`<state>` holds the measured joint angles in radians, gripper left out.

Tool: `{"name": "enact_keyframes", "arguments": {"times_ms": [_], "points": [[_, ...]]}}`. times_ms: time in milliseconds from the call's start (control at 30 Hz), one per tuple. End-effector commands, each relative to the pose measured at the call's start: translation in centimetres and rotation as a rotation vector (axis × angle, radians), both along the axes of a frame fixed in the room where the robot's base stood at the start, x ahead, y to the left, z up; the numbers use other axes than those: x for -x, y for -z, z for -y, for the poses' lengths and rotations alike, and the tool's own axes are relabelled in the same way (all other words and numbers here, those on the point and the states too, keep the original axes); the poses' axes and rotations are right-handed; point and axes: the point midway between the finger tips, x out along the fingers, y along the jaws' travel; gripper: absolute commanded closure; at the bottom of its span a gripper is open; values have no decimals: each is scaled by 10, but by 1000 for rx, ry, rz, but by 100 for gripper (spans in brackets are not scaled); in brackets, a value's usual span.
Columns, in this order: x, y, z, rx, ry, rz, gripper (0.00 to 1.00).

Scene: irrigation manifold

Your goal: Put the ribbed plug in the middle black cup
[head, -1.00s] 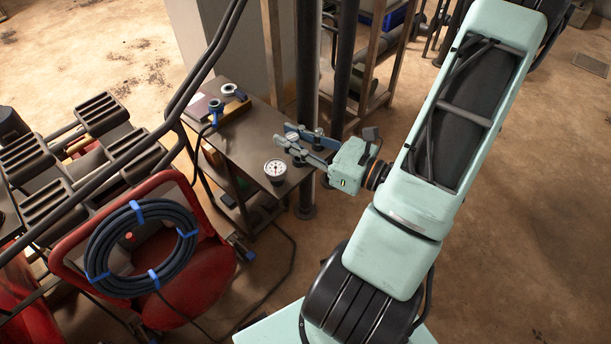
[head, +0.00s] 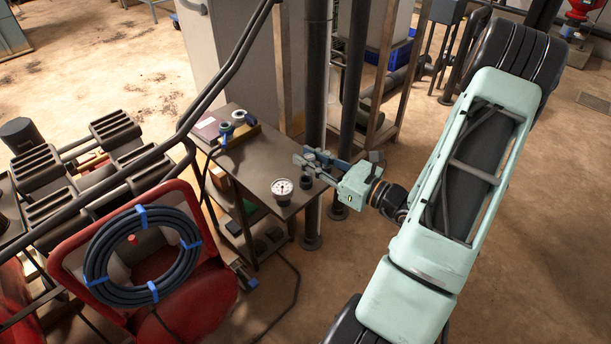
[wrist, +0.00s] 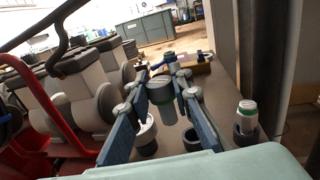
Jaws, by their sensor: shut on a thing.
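To the right, another black cup (wrist: 246,134) holds a white-topped, green-banded plug (wrist: 246,108). To the left, a white-and-dark round thing (wrist: 146,130) is partly hidden by a finger. In the head view my gripper (head: 309,160) is over the table's right end.
Dark upright pipes (head: 316,90) stand close behind my gripper. A red chair (head: 180,285) with a coiled hose (head: 143,255) stands to the left.

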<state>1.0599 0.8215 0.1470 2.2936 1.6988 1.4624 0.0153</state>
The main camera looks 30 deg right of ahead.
Motion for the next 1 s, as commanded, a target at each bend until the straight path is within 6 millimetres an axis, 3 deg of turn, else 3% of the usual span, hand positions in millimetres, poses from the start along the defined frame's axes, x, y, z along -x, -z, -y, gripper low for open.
{"name": "enact_keyframes", "arguments": {"times_ms": [33,100,433,633,1000], "points": [[-7,16,1,-4,-1,-2,93],[-16,26,3,-3,0,-1,93],[-35,47,8,-2,1,-2,93],[-38,77,9,-4,2,-3,93],[-38,82,9,-2,1,-2,93]]}}
